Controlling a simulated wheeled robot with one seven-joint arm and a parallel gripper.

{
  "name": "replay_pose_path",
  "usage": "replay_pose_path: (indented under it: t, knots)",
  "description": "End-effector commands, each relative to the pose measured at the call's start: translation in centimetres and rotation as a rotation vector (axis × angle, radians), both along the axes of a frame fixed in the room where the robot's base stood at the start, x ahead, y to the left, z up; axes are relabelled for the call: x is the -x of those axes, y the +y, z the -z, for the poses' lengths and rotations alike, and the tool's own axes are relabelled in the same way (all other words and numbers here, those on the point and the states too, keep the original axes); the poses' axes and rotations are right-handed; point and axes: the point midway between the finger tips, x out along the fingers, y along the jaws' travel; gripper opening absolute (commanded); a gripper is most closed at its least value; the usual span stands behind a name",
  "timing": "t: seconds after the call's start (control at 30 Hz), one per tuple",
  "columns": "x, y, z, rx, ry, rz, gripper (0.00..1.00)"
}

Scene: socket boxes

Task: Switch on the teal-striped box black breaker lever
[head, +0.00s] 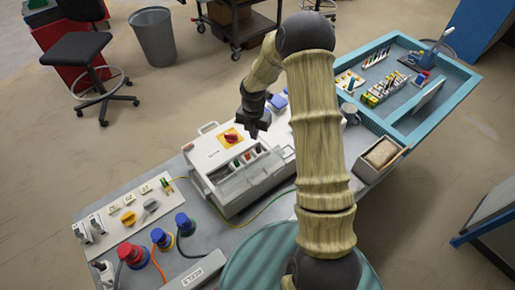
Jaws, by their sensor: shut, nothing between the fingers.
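A pale grey socket box (214,157) stands on the bench left of my arm. It has a red rotary switch (231,136) on a yellow plate and a window with several small breaker levers (246,160), some green and red. I cannot make out a teal stripe or a black lever on it. A second box with blue parts (278,102) is largely hidden behind my arm. My dark gripper (254,130) is shut and empty, over the far right part of the grey box; whether it touches anything is unclear.
Left on the bench (222,246) are a panel with a yellow knob (128,218), a red socket (131,254), blue sockets (185,222) and cables. At right are a small open bin (383,155) and a teal-rimmed tray (408,110) with tools.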

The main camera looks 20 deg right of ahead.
Motion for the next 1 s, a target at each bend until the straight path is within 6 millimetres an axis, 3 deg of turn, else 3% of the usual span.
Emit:
replay_pose_path:
  t: [0.1, 0.57, 1.0]
  knots:
    - [0.0, 0.0, 1.4, 0.0, 0.0, 0.0, 0.0]
    - [0.0, 0.0, 1.6, -0.001, -0.001, 0.001, 0.0]
    - [0.0, -0.1, 4.4, -0.001, 0.001, 0.003, 0.0]
